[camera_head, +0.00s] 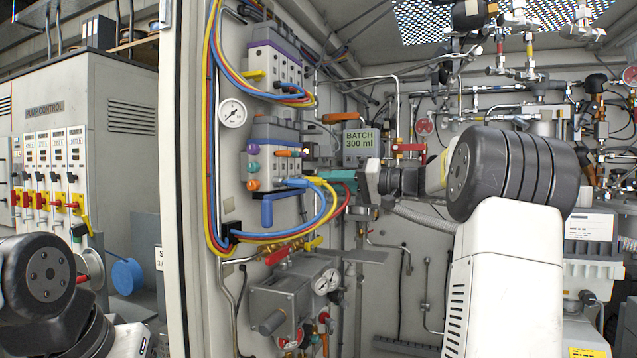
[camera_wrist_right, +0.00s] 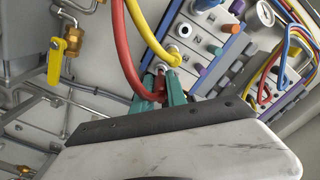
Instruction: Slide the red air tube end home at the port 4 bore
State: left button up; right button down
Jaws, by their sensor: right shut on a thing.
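The red air tube (camera_head: 342,205) loops up from the tube bundle to my right gripper (camera_head: 347,181). In the right wrist view my right gripper (camera_wrist_right: 162,92) has its two teal fingers shut on the red tube near its end, and the tube (camera_wrist_right: 121,50) arches up and away. The lower valve block (camera_head: 274,160) is just left of the fingers; its blue-edged face shows in the wrist view (camera_wrist_right: 200,50). The fingertips are at the block's end, beside the plugged yellow tube (camera_wrist_right: 172,58). The port 4 bore and the tube's tip are hidden, so seating cannot be told. My left gripper is out of view.
Blue and yellow tubes (camera_head: 318,205) loop close below the right fingers. A second valve block (camera_head: 273,58) is above. Brass valves (camera_head: 285,250) are below.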

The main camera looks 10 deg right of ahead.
jog(key=shift+x, duration=1)
jog(key=shift+a, duration=0.1)
jog(key=c, duration=1.3)
grip_release()
jog(key=shift+w, duration=0.1)
jog(key=shift+o, duration=0.2)
jog(key=v, duration=0.7)
jog(key=shift+s+d, duration=0.25)
jog(key=shift+d, duration=0.05)
